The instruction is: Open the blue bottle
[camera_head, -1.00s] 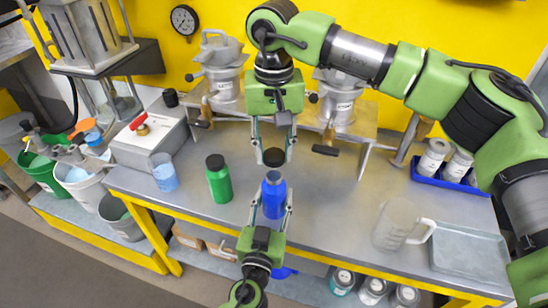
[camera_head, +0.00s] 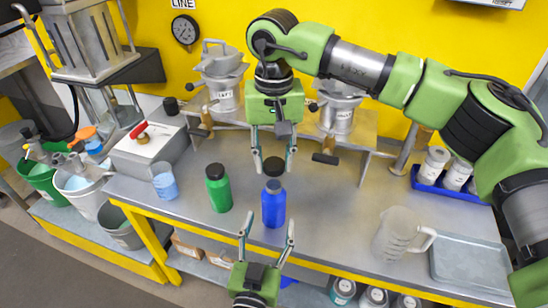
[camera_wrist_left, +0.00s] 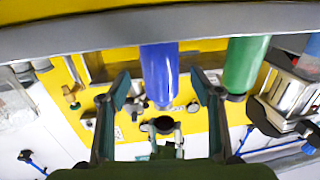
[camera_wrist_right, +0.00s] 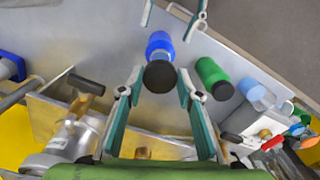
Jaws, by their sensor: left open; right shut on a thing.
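The blue bottle (camera_head: 273,207) stands upright on the grey table, its grey neck (camera_head: 273,184) showing under a black cap (camera_head: 273,167). It also shows in the left wrist view (camera_wrist_left: 160,75) and right wrist view (camera_wrist_right: 159,45). My right gripper (camera_head: 273,158) is shut on the black cap, which shows between its fingers in the right wrist view (camera_wrist_right: 159,77). The cap is held above the bottle, apart from it. My left gripper (camera_head: 267,230) is open and empty in front of the bottle, its fingers spread to either side and clear of it.
A green bottle (camera_head: 218,188) with a black cap stands close left of the blue one. A beaker with blue liquid (camera_head: 164,181) is further left. A clear jug (camera_head: 397,233) and metal tray (camera_head: 470,261) are at right. Metal machines (camera_head: 220,77) stand behind.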

